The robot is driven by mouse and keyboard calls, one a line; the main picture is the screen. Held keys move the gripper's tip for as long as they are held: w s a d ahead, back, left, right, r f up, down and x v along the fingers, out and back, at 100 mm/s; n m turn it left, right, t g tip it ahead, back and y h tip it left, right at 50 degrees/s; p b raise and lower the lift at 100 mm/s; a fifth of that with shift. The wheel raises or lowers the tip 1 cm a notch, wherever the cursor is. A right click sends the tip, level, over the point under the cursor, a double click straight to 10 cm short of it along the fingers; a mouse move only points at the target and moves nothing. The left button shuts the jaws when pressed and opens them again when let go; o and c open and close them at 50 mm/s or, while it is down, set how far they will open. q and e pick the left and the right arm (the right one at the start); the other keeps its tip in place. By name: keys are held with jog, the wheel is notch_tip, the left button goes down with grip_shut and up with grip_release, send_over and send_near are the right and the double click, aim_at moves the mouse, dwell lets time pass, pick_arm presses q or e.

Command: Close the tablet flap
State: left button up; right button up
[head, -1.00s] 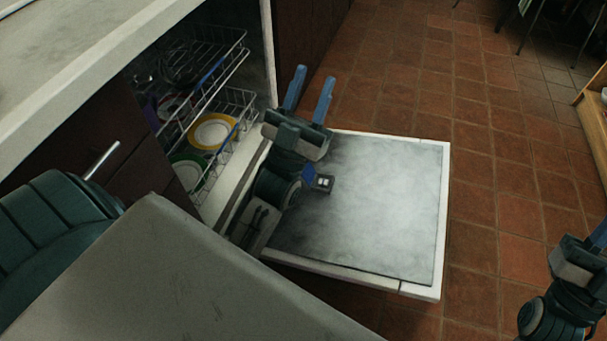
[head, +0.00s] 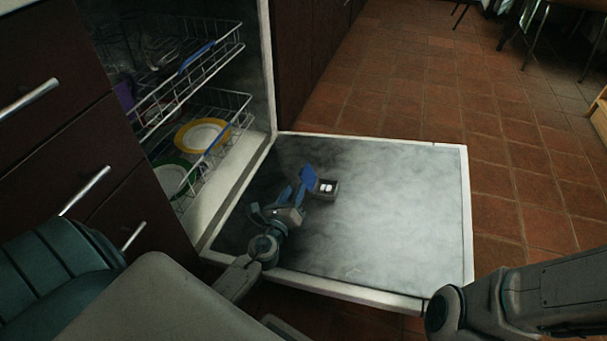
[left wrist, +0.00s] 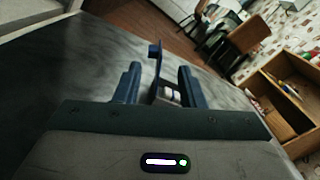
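The tablet flap (head: 309,176) is a small blue lid standing open and tilted at the left side of the tablet compartment (head: 328,187). Two white tablets (head: 326,188) show in the compartment, set in the lowered dishwasher door (head: 400,220). My left gripper (head: 293,194) is low over the door, just left of and nearer than the flap. In the left wrist view its blue fingers (left wrist: 159,84) are apart, with the flap (left wrist: 155,52) and compartment (left wrist: 171,94) beyond and between them. Contact cannot be told. My right gripper is outside the head view; only its arm shows.
The open dishwasher's racks (head: 190,85) hold a yellow-rimmed plate (head: 202,134) and a green-rimmed plate (head: 174,177). Drawers with metal handles (head: 84,191) stand at the left. The door's right half is bare, with open tiled floor (head: 520,170) beyond.

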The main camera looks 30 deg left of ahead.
aim_at(300, 175)
pick_arm(q)
jog(key=shift+w+a+f+y, duration=0.15)
jog(key=shift+a+f+y, duration=0.15)
jog(key=shift+f, duration=0.1)
jog(key=x, duration=1)
jog(key=shift+w+b, duration=0.2)
jog(key=shift+b, duration=0.2)
grip_shut()
